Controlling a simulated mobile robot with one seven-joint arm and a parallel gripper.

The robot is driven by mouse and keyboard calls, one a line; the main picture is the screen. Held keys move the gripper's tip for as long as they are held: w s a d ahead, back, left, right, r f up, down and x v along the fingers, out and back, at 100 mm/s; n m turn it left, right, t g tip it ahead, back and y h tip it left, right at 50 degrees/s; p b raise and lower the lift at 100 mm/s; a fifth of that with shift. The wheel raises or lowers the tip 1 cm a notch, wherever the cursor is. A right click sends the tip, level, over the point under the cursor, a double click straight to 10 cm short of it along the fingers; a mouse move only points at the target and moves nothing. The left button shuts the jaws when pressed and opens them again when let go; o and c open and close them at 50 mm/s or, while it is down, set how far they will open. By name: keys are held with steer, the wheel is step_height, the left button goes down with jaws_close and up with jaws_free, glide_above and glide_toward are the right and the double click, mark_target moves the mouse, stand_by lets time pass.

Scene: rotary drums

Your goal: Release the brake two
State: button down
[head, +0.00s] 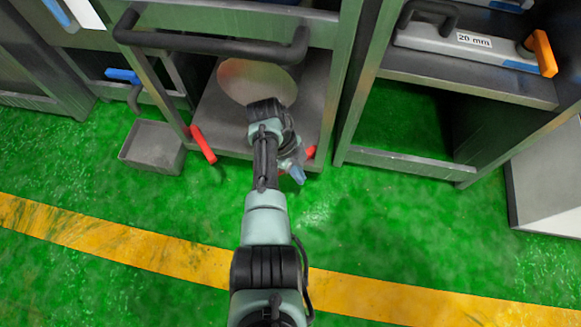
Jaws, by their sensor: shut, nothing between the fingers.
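Two red brake levers sit low on the front of the middle drum cabinet. The left red lever (203,145) is in plain view, slanting down to the right from the cabinet's lower edge. The right red lever (310,152) is mostly hidden behind my wrist. I see no label telling which one is brake two. My gripper (297,174) is at the right lever, seen from above and partly covered by my own arm. It is shut with nothing visible held. I cannot tell whether it touches the lever.
The cabinet (325,80) has a black bar handle (210,45) and a round metal disc (257,82). A grey bin (152,147) stands at left. Green floor (400,220) with a yellow stripe (120,240) is clear.

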steer(key=d+p+v, duration=0.1)
steer(key=p+v, duration=0.4)
steer(key=v, duration=0.4)
steer(key=shift+w+d+r, duration=0.2)
steer(key=shift+d+r, duration=0.05)
steer(key=shift+r, duration=0.25)
steer(key=shift+s, duration=0.1)
